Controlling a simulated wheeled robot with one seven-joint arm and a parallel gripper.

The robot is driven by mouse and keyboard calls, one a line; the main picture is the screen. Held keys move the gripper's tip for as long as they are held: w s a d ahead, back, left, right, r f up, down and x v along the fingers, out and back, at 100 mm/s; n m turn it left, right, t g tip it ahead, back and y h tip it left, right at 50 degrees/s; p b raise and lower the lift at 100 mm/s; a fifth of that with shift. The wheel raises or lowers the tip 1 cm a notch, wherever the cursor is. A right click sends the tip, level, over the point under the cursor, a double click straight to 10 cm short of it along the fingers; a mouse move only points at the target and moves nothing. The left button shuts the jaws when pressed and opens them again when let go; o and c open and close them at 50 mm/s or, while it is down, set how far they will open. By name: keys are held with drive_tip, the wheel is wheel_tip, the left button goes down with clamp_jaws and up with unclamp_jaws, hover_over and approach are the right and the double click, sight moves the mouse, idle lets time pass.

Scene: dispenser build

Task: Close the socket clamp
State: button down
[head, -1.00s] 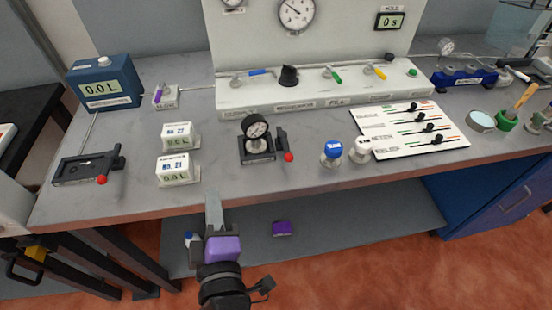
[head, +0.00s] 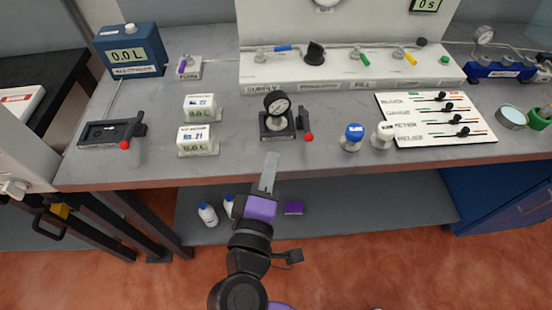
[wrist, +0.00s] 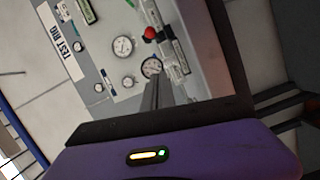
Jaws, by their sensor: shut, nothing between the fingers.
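Two white boxes with displays (head: 198,141) stand left of the clamp. A blue-capped item (head: 352,136) and a white one (head: 383,135) stand to its right, beside a slider board (head: 437,118). A fill panel (head: 345,72) is behind. Bottles (head: 208,214) stand on the lower shelf.

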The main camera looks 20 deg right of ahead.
sight(305, 122)
drive_tip(key=p+x, duration=0.1)
drive_tip(key=x, duration=0.7)
drive_tip(key=shift+d, duration=0.2)
drive_tip(key=shift+s+d+f+p, duration=0.1)
drive_tip(key=shift+s+d+p, duration=0.15)
drive_tip(key=shift+d, duration=0.3)
drive_tip(key=shift+s+d+f+p, duration=0.1)
drive_tip(key=shift+s+d, duration=0.25)
drive_tip(key=shift+d, duration=0.2)
drive_tip(key=shift+s+d+f, duration=0.15)
drive_tip(key=shift+d, duration=0.35)
